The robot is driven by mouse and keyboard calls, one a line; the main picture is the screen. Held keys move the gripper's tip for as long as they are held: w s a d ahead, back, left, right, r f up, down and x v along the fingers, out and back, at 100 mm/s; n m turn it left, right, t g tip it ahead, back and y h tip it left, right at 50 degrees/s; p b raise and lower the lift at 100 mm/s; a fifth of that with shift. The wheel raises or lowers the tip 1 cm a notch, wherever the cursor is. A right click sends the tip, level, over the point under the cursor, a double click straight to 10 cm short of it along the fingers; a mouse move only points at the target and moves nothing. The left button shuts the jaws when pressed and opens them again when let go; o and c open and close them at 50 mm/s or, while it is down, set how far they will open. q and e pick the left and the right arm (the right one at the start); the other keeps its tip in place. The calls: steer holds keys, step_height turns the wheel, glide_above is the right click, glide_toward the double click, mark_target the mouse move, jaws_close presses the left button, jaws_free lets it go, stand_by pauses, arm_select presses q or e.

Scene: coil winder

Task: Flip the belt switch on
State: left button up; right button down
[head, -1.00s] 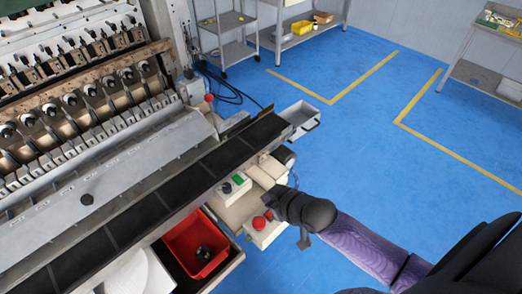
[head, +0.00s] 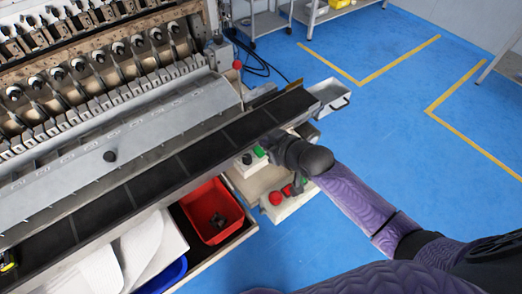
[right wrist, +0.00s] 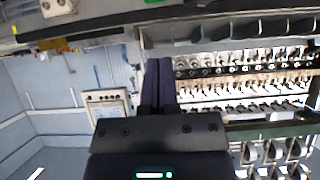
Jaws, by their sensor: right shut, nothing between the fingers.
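A small pale switch box with a black knob (head: 247,159) and a green part (head: 260,151) is fixed below the front edge of the black belt (head: 190,155). It seems to be the belt switch; its position cannot be read. My right gripper (head: 269,144) is at the box's right end, beside the green part, and hides some of it. Whether it touches is unclear. In the right wrist view its dark fingers (right wrist: 158,84) are together and empty. My left gripper is not in view.
A box with red buttons (head: 277,198) sits just below my right gripper. A red bin (head: 213,212) stands in an open drawer to the left. A grey tray (head: 330,95) is at the belt's far end. Blue floor to the right is clear.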

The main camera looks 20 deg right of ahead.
mark_target(259, 152)
steer(key=f, duration=0.1)
steer(key=w+f+b, duration=0.1)
steer(key=w+a+f, duration=0.1)
steer(key=f, duration=0.1)
steer(key=shift+w+b, duration=0.1)
steer(key=shift+b, duration=0.3)
steer(key=shift+w+f, duration=0.1)
steer(key=shift+f, duration=0.4)
